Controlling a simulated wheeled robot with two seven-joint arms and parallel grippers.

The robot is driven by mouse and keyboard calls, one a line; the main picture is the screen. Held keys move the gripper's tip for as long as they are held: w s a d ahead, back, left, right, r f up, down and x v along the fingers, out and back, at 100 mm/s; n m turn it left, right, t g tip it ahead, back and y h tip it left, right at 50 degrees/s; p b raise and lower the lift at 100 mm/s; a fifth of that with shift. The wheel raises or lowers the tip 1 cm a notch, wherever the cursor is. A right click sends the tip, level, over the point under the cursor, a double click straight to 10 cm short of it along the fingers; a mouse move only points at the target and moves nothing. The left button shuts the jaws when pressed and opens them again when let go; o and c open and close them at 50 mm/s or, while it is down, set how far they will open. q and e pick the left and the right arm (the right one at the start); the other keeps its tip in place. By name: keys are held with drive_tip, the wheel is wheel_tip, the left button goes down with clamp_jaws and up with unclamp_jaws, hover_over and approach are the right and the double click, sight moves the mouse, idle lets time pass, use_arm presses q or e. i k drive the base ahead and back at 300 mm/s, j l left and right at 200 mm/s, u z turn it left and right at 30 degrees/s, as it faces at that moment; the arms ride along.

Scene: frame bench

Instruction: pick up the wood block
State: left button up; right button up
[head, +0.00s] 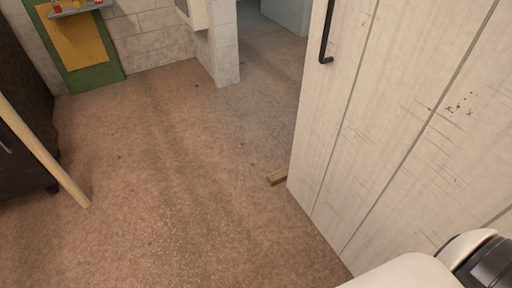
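The wood block (277,179) is small and light brown. It lies on the brown floor at the lower left edge of the white wooden door, near the middle of the head view. Its right end meets the door's edge in the picture; I cannot tell whether they touch. Part of my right arm shows at the lower right corner, well apart from the block. Neither of my grippers is in view.
The white plank door (390,130) with a black handle (326,35) fills the right side. A wooden pole (42,152) leans at the left beside a dark wheeled cabinet (25,165). A white brick wall (160,42) stands behind. The middle floor is clear.

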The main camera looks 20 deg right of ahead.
sight(274, 178)
drive_tip(key=i+z, duration=0.2)
drive_tip(key=i, duration=0.25)
drive_tip(key=i+j+z, duration=0.2)
drive_tip(key=i, duration=0.2)
drive_tip(key=i+j+z, duration=0.2)
drive_tip(key=i, duration=0.25)
